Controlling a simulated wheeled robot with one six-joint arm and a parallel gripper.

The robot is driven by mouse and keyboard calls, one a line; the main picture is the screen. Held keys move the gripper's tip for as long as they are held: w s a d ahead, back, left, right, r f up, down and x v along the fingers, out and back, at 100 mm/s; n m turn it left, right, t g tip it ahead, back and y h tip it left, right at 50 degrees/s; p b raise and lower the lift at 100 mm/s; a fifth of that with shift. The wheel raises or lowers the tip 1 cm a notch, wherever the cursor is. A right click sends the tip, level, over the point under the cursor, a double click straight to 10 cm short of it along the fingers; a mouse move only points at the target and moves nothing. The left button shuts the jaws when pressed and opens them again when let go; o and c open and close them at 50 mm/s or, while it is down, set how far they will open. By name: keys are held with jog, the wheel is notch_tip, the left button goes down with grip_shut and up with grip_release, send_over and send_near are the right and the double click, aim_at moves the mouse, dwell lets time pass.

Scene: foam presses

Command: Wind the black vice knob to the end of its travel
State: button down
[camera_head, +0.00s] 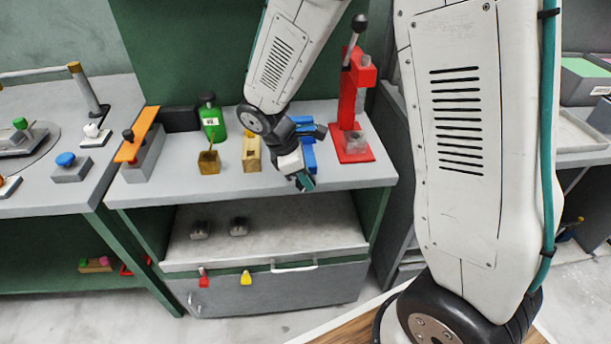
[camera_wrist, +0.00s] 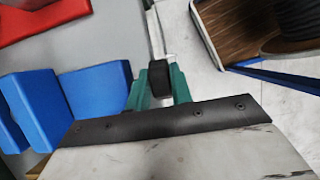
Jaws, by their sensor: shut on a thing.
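The blue vice (camera_head: 308,157) stands near the front right of the grey bench, partly behind my wrist. In the wrist view its blue jaw blocks (camera_wrist: 98,88) are at the left. The black vice knob (camera_wrist: 159,76) shows in the middle of the wrist view, with a pale rod running up from it. My gripper (camera_wrist: 157,92) has its teal fingers shut on the knob, one on each side. In the head view my gripper (camera_head: 305,183) is at the bench's front edge, and the knob is hidden there. How far the knob is wound cannot be told.
A red press (camera_head: 347,115) stands close to the right of the vice. A yellow block (camera_head: 251,152), a brass box (camera_head: 208,162) and a green bottle (camera_head: 211,121) stand to the left. A drawer (camera_head: 275,289) lies below the bench. The space before the bench's front edge is clear.

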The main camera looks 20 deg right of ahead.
jog(key=shift+a, duration=0.1)
jog(key=h, duration=0.2)
jog(key=g+h, duration=0.1)
jog(key=h, duration=0.1)
jog(key=shift+w+a+f, duration=0.1)
jog(key=shift+w+a, duration=0.1)
jog(key=shift+a, duration=0.15)
jog(key=shift+a+f+g+h, duration=0.15)
jog(key=shift+g+h, duration=0.3)
jog(key=shift+h, duration=0.7)
jog(key=shift+a+g+h, duration=0.15)
jog(key=shift+g+h, duration=0.3)
jog(key=shift+h, duration=0.7)
jog(key=shift+w, duration=0.1)
jog(key=c, duration=1.5)
grip_release()
jog(key=shift+a, duration=0.1)
